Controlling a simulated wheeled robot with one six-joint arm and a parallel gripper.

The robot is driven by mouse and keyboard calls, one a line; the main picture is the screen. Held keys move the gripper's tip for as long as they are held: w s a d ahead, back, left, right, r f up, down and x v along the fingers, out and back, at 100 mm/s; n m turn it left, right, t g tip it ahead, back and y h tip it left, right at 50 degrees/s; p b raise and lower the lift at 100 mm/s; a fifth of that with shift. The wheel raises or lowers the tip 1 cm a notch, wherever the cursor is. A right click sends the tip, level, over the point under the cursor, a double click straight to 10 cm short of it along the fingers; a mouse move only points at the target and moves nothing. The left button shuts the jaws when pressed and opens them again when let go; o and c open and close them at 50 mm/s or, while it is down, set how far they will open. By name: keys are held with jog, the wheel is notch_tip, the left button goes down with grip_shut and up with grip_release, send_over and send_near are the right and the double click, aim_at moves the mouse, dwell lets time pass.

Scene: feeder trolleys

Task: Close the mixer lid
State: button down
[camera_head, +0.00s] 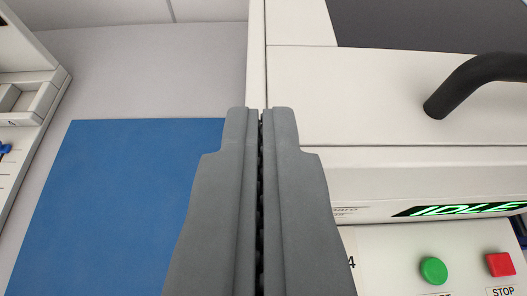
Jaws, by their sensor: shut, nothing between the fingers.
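The mixer (430,182) is a white machine filling the right side of the head camera view. Its lid (330,85) is a white panel with a dark area (420,22) at the top and a curved black handle (470,82) at the upper right. The lid appears to lie down on the body, but I cannot tell whether it is fully closed. My gripper (260,112) is shut and empty in the middle of the view. Its tips overlap the mixer's left edge in the picture, left of the handle. I cannot tell whether they touch it.
A lit green display reading IDLE (465,209) sits on the mixer front, above a green button (433,270) and a red STOP button (500,264). A blue mat (125,200) lies clear at left. A white tray (30,100) stands at the far left.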

jog(key=s+f, duration=0.2)
jog(key=s, duration=0.6)
jog(key=shift+s+f, duration=0.15)
jog(key=shift+f, duration=0.25)
jog(key=shift+d, duration=0.1)
jog(key=w+a+r+t, duration=0.1)
jog(key=a+r+t, duration=0.3)
jog(key=a+r, duration=0.3)
notch_tip(320, 180, up, 2)
jog(key=shift+w+a+r, duration=0.25)
jog(key=shift+w+a, duration=0.1)
jog(key=shift+a, duration=0.05)
jog(key=shift+s, duration=0.1)
dwell(1.2)
